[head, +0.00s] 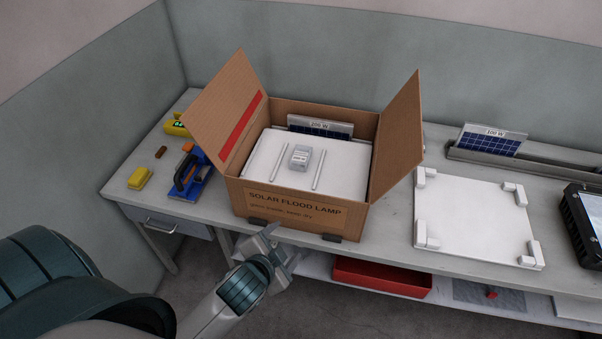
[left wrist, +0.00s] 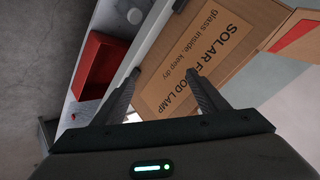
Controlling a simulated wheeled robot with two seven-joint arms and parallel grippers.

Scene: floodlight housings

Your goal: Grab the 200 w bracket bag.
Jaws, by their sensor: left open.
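A small grey bag with a pale label (head: 300,157), apparently the bracket bag, lies on the white insert (head: 262,165) inside the open cardboard box (head: 290,206). Its print is too small to read surely. A solar panel marked 200 W (head: 320,127) stands at the back of the box. My left gripper (head: 281,244) is open and empty, in front of the box and below its top edge. In the left wrist view its fingers (left wrist: 163,76) point towards the printed box front (left wrist: 195,62). The bag is hidden there. My right gripper is not in view.
The box flaps stand up at left and right. Left of the box are a blue tool (head: 190,172) and yellow items (head: 140,178). A white foam tray (head: 476,222) and a 100 W panel (head: 490,141) are at right. A red bin (head: 380,277) sits below.

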